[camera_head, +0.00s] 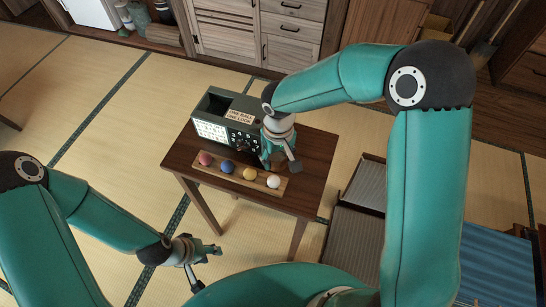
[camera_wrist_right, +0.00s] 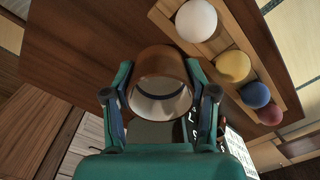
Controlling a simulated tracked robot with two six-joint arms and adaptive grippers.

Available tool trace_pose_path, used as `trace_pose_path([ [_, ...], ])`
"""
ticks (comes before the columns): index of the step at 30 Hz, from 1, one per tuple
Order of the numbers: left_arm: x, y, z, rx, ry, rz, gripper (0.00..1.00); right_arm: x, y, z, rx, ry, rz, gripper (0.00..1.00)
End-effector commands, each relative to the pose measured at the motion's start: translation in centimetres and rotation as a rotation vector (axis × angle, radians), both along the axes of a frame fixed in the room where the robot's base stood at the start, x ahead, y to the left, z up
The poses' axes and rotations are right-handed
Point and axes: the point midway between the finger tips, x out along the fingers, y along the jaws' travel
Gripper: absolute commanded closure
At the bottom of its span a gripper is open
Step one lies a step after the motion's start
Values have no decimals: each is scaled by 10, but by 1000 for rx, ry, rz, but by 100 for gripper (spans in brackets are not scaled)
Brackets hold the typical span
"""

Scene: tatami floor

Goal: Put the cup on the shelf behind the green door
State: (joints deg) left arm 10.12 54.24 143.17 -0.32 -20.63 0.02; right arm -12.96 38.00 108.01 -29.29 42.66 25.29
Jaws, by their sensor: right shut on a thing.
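The cup (camera_wrist_right: 160,60), brown outside with a pale round end facing the camera, is between the fingers of my right gripper (camera_wrist_right: 158,72) in the right wrist view. The fingers are shut on its sides. In the head view my right gripper (camera_head: 280,163) is over the small table, just behind the white ball, and the cup is hidden or too small to make out. My left gripper (camera_head: 204,255) is empty, with its fingers apart, low in front of the table's left side. I see no door that is clearly green, and cannot identify the shelf behind it.
The dark wooden table (camera_head: 310,180) holds a green-grey box (camera_head: 225,120) with a lit panel and a wooden rack (camera_head: 215,178) of red, blue, yellow and white balls. Wooden cabinets (camera_head: 228,35) line the back. Grey slatted furniture (camera_head: 352,240) stands right. Tatami floor is open at left.

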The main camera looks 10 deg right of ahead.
Motion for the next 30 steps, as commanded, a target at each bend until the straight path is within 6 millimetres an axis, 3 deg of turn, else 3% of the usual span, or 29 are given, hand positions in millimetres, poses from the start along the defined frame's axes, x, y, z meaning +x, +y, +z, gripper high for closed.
trace_pose_path([
  [11, 0, 0, -4, 0, 0, 0, 60, 0, 0, -5, 0, -1, 0, 87],
  [12, 0, 0, -3, 0, 0, 0, 60, 0, 0, -3, 0, -1, 1, 37],
  [16, 0, 0, -2, 0, 0, 0, 60, 0, 0, -3, 0, -1, 1, 18],
  [30, 0, 0, 0, 0, 0, 0, 60, 1, 1, 5, 0, -3, 2, 18],
])
